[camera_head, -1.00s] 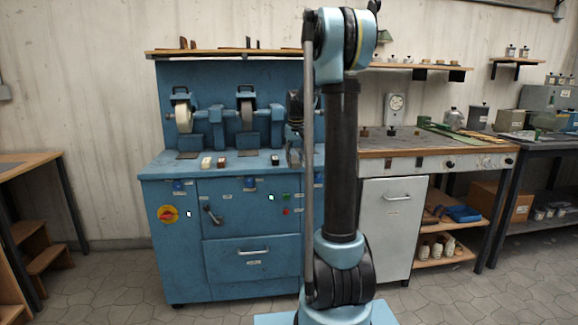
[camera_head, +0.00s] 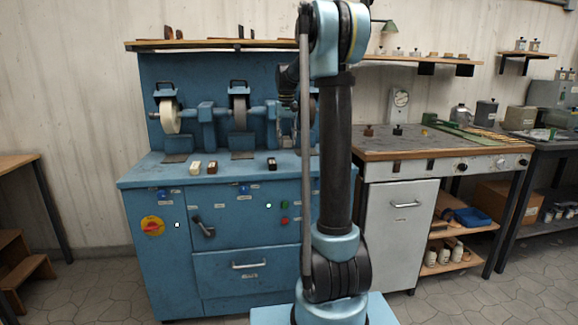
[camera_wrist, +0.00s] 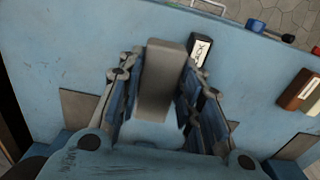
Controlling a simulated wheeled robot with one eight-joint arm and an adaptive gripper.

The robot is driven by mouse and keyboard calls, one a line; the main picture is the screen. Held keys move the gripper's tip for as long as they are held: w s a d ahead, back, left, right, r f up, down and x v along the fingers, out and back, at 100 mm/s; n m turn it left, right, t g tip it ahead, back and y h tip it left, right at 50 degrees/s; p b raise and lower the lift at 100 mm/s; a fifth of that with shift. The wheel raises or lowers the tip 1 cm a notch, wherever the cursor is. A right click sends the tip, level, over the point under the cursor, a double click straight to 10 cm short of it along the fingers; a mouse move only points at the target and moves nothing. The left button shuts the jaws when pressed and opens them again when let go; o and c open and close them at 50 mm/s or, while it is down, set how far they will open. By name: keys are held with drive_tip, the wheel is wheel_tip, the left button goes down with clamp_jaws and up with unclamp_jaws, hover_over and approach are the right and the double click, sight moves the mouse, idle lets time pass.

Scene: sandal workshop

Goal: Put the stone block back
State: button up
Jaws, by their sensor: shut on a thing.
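My gripper (camera_wrist: 158,90) is shut on a grey-brown rectangular block (camera_wrist: 164,72), apparently the stone block, in the wrist view. The block stands out between the two blue-grey fingers, above the blue bench top. Whether it touches the bench I cannot tell. A black block with a white label (camera_wrist: 201,47) lies on the bench just beyond the right finger.
The blue grinding bench (camera_head: 225,177) carries several wheels at its back. A grey-doored worktable (camera_head: 400,215) stands to the right.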

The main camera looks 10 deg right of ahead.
hover_over(288, 167)
wheel_tip(288, 167, down, 5)
drive_tip(key=shift+f, duration=0.15)
drive_tip(key=shift+d+f, duration=0.1)
drive_tip(key=shift+f, duration=2)
drive_tip(key=o, duration=1.2)
drive_tip(key=shift+c, duration=0.2)
